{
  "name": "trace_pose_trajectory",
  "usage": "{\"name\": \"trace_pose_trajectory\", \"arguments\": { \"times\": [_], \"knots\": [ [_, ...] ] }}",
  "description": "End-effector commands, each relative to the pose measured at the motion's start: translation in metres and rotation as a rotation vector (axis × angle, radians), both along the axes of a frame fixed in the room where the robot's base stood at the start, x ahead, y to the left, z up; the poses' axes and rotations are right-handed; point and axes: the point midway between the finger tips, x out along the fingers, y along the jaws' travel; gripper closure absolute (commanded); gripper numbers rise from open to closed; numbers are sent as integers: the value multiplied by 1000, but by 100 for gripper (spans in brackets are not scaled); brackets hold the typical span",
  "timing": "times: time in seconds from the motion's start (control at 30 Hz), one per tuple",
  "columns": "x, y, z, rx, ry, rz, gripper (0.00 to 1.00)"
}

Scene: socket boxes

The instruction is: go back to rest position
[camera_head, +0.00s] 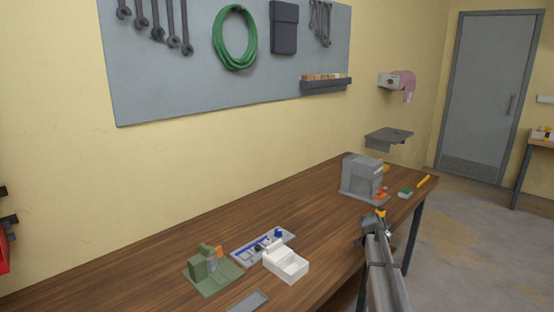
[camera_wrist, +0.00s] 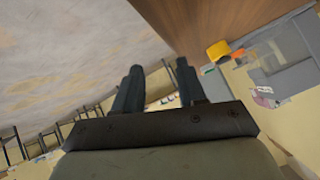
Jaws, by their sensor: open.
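My gripper (camera_wrist: 158,78) shows in the wrist view with its two dark fingers apart and nothing between them. In the head view my arm reaches up from the lower right, and its far end lies over or beside the bench's right front edge, just in front of the grey box-shaped unit (camera_head: 360,175). The fingers are too small to make out there. In the wrist view the grey unit (camera_wrist: 290,70) is to the right of the fingers, apart from them.
A green block (camera_head: 405,193) and a yellow stick (camera_head: 423,181) lie at the far right. The bench's middle is clear.

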Motion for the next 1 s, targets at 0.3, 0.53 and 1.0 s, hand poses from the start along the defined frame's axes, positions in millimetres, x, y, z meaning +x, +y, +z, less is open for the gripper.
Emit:
{"name": "trace_pose_trajectory", "arguments": {
  "times": [0.3,0.53,1.0],
  "knots": [
    [-61,-13,-72,-3,117,44,60],
    [-103,19,-144,17,266,120,60],
    [-257,108,-310,100,675,372,60]
  ]
}}
